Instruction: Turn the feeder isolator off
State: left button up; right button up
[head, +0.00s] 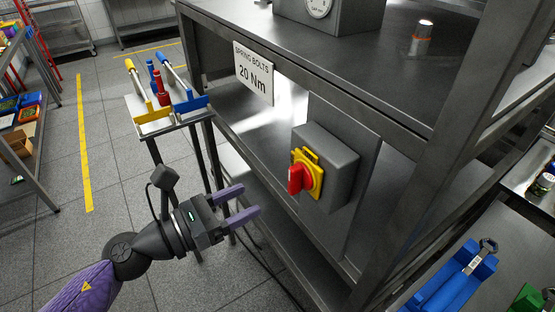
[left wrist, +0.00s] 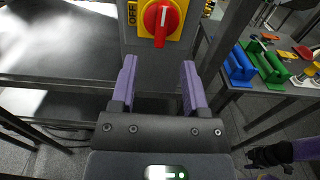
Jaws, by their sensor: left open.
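The feeder isolator is a grey box (head: 341,165) on an upright panel of the steel frame. It has a yellow plate (head: 313,172) and a red rotary handle (head: 297,179). In the left wrist view the red handle (left wrist: 162,19) is at the top centre, its white mark roughly upright. The letters "OFF" (left wrist: 132,13) read on the plate's left side. My left gripper (head: 248,199) is open and empty, left of the handle and apart from it. My right gripper (left wrist: 268,156) shows small and dark at the lower right; its jaws are unclear.
A sign (head: 253,74) reading "SPRING BOLTS 20 Nm" hangs on the frame left of the isolator. A small stand (head: 134,105) with blue, yellow and red tools is behind my left gripper. A blue holder (head: 452,281) with a wrench lies at lower right.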

aim_at(289, 181)
pick_arm(q)
jog(key=p+x, duration=0.1)
jog(key=x, duration=0.7)
jog(key=shift+d, duration=0.3)
grip_shut()
